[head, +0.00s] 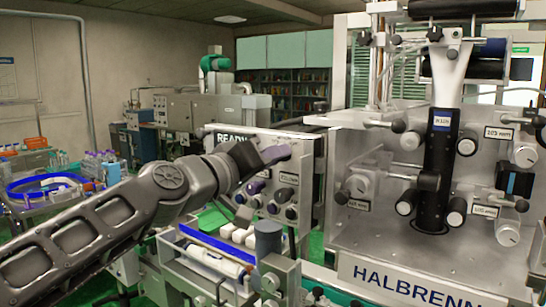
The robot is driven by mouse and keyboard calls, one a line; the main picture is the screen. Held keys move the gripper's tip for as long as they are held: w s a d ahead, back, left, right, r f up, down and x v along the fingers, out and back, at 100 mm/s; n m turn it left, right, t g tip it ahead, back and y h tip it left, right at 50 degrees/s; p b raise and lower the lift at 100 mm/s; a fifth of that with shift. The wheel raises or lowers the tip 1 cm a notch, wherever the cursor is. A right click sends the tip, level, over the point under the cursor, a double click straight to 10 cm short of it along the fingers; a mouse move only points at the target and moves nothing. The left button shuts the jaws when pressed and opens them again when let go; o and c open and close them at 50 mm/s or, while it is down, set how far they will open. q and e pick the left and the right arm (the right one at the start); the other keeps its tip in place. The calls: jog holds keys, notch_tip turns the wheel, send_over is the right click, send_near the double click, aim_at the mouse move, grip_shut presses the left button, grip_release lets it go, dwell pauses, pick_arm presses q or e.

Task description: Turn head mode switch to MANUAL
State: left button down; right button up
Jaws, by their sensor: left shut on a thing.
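A grey control panel (308,160) stands in the middle of the head view, with a dark display reading READY at its upper left. My left arm comes in from the left, and its gripper (263,171) is at the panel's face, with purple finger parts showing. It is shut on what appears to be the head mode switch; the gripper hides the switch, so its label and setting cannot be read. Dark knobs (283,210) and small labels show below and right of the gripper. My right gripper is not in view.
To the right stands the HALBRENN machine (420,262) with rollers, knobs and a dark vertical column (438,180). Below the panel is a tray (215,243) with white cylinders. A bench with a blue oval track (45,187) is at far left.

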pick_arm(q)
jog(key=c, duration=1.2)
grip_release()
jog(key=b+v, duration=0.2)
jog(key=v, duration=0.6)
